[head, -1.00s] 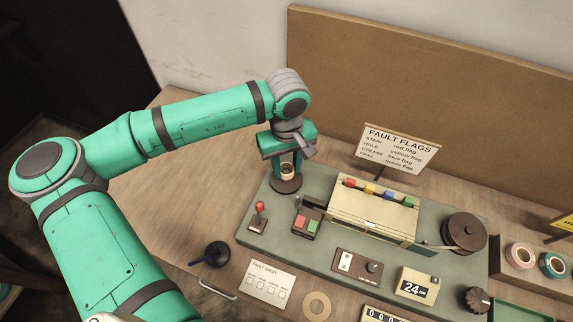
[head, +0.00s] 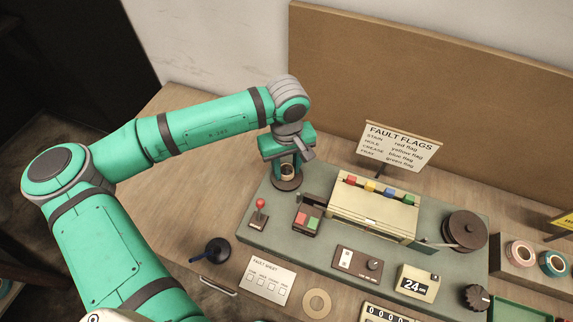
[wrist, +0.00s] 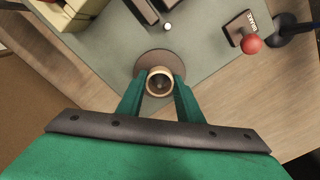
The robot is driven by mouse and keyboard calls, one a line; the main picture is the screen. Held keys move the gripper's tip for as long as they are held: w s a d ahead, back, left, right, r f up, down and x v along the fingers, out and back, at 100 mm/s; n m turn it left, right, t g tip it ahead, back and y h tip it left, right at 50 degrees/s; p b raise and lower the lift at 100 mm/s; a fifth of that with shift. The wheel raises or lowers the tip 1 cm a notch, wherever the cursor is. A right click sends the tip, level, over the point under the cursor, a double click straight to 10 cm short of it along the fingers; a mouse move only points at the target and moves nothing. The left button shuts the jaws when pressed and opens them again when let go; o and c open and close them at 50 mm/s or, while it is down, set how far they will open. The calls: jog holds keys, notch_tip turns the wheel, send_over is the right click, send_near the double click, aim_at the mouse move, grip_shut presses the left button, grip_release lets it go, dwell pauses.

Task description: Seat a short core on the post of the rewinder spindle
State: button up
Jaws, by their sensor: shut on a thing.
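My gripper (head: 287,166) points down over the left end of the grey-green machine base. It is shut on a short tan core (head: 288,171), which shows as a ring between the fingers in the wrist view (wrist: 151,83). Below it is the dark round plate of the rewinder spindle (head: 287,184), which also shows in the wrist view (wrist: 150,61). In the wrist view the spindle's post appears inside the core's opening. The core looks upright. I cannot tell whether its lower edge touches the plate.
A red-knobbed lever (head: 259,212) and a red and green button box (head: 307,216) stand close by on the base (head: 330,240). A cream housing with coloured flags (head: 374,212) and a dark reel (head: 464,231) are to the right. A blue-black round tool (head: 212,251) lies in front.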

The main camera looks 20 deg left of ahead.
jog(key=shift+d+f, duration=0.1)
jog(key=shift+f, duration=0.05)
jog(key=o, duration=1.4)
jog(key=shift+r, duration=1.95)
jog(key=shift+s+r, duration=0.1)
jog(key=shift+r, duration=1.45)
